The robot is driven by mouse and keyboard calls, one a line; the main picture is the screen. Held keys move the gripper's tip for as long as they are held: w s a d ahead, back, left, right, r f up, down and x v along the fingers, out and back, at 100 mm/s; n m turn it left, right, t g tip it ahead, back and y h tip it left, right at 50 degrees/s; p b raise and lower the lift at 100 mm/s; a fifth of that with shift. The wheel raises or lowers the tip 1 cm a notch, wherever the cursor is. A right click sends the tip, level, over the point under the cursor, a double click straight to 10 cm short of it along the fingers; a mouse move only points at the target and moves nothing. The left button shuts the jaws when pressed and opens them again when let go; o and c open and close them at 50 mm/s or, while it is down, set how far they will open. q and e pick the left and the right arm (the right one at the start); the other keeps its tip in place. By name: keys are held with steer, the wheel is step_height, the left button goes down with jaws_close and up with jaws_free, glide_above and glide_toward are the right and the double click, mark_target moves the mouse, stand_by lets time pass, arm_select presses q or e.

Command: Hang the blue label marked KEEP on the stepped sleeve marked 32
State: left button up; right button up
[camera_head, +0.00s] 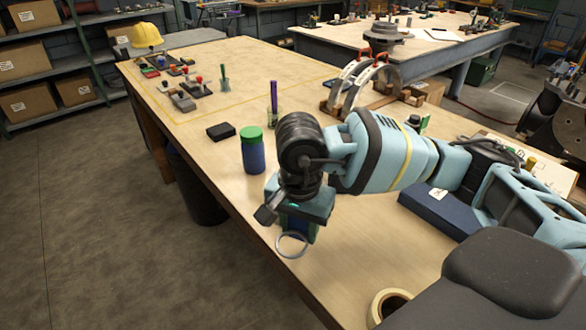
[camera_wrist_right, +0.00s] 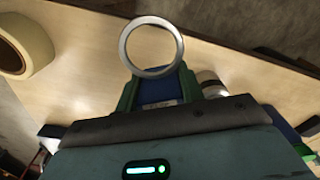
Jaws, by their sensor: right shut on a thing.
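My right gripper (camera_head: 300,222) hangs over the near-left edge of the workbench. It is shut on a blue label (camera_wrist_right: 157,88), held between green fingers in the right wrist view. A metal ring (camera_wrist_right: 151,76) sticks out from the label's end. In the head view the ring (camera_head: 291,258) hangs just below the fingers, clear of the bench surface. The label's marking cannot be read. I cannot make out a stepped sleeve marked 32 in either view. My left gripper is not in view.
A green-lidded blue jar (camera_head: 253,153) and a black block (camera_head: 221,131) stand left of my right gripper. White arched parts (camera_head: 347,84) stand farther back. A tape roll (camera_head: 377,306) and dark blue box (camera_head: 440,210) lie nearer.

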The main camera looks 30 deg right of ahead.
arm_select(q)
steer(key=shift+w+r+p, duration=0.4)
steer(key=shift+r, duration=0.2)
arm_select(e)
steer(key=w+d+r+m, duration=0.1)
steer(key=w+r+m, duration=0.2)
steer(key=m, duration=0.8)
steer(key=w+d+r+m, duration=0.1)
steer(key=w+r+m, duration=0.2)
steer(key=m, duration=0.9)
step_height(320, 180, up, 2)
steer(key=shift+w+d+r+m, duration=0.1)
steer(key=shift+w+d+m, duration=0.1)
steer(key=shift+w+m, duration=0.1)
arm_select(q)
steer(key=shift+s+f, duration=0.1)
arm_select(e)
steer(key=shift+f, duration=0.2)
